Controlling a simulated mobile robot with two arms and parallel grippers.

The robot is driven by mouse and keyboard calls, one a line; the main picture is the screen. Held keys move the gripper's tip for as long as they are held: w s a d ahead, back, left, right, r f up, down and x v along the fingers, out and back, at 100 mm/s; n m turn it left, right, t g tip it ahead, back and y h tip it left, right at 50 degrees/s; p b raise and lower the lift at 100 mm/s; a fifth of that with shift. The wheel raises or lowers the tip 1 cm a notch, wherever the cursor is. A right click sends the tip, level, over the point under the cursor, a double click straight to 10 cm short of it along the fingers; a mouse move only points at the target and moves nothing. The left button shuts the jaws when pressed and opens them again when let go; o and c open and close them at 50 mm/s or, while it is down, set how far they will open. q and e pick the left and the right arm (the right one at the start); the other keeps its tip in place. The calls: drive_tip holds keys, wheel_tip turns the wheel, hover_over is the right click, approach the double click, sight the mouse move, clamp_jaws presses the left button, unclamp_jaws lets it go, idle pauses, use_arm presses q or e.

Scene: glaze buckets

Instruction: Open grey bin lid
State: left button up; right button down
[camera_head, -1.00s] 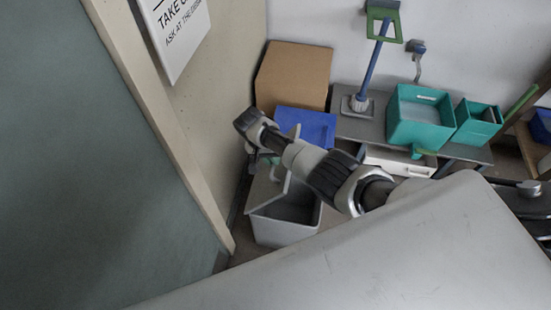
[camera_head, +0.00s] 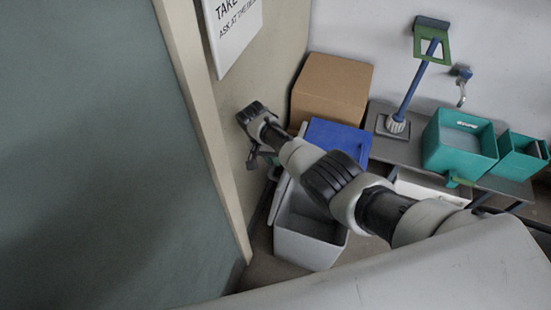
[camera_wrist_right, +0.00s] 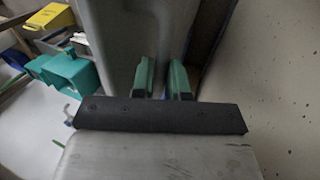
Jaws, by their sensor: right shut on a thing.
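The grey bin (camera_head: 306,250) stands on the floor near the beige wall, and its dark inside shows from above. Its grey lid (camera_head: 281,198) is swung up and leans back at the bin's left side, partly hidden by my arm. My right gripper (camera_head: 265,161) is at the raised lid's upper edge, beside the wall. In the right wrist view its green fingertips (camera_wrist_right: 163,72) are shut on the lid, whose grey panel (camera_wrist_right: 112,35) fills the upper middle. My left gripper is not in view.
The beige wall (camera_head: 270,75) is close left of my gripper. A cardboard box (camera_head: 330,88) and a blue box (camera_head: 340,140) stand behind the bin. A grey bench (camera_head: 400,150) to the right holds teal buckets (camera_head: 460,143) and a blue-handled tool (camera_head: 420,80).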

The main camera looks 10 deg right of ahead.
drive_tip(key=shift+s+d+f, duration=0.1)
drive_tip(key=shift+s+f, duration=0.3)
drive_tip(key=shift+f, duration=0.1)
drive_tip(key=c, duration=1.4)
unclamp_jaws()
drive_tip(key=shift+o, duration=1.4)
drive_tip(key=shift+w, duration=0.3)
drive_tip(key=shift+r, duration=0.15)
drive_tip(key=shift+r, duration=0.2)
drive_tip(key=p+v, duration=0.1)
drive_tip(key=v, duration=0.9)
